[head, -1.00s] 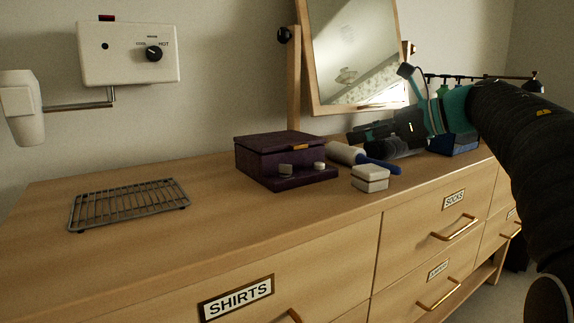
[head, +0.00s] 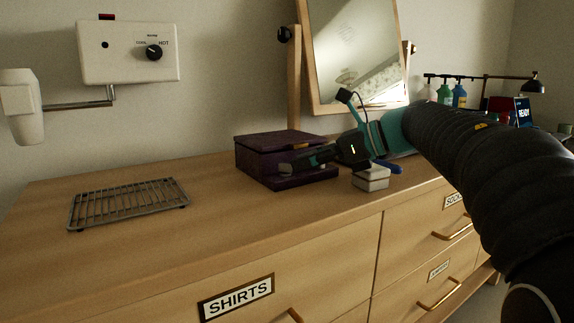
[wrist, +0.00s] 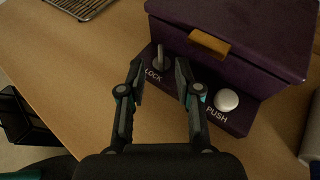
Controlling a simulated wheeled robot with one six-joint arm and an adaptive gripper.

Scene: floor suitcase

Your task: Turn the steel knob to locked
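The purple box (head: 285,152) stands on the dresser top, its lid down; it also fills the upper right of the wrist view (wrist: 235,40). On its front ledge, the steel knob (wrist: 163,56) sits by the word LOCK, with a round pale button (wrist: 227,100) by PUSH to its right. My gripper (wrist: 158,68) is open, with a fingertip on either side of the knob in the picture and a gap between them. Whether either finger touches the knob I cannot tell. In the head view my gripper (head: 292,167) reaches in from the right and mostly covers the knob and button.
A small pale box (head: 370,178) stands just right of the purple box, below my wrist. A wire rack (head: 128,203) lies on the left of the dresser top (head: 215,215). A mirror (head: 355,50) stands behind. The front strip of the top is clear.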

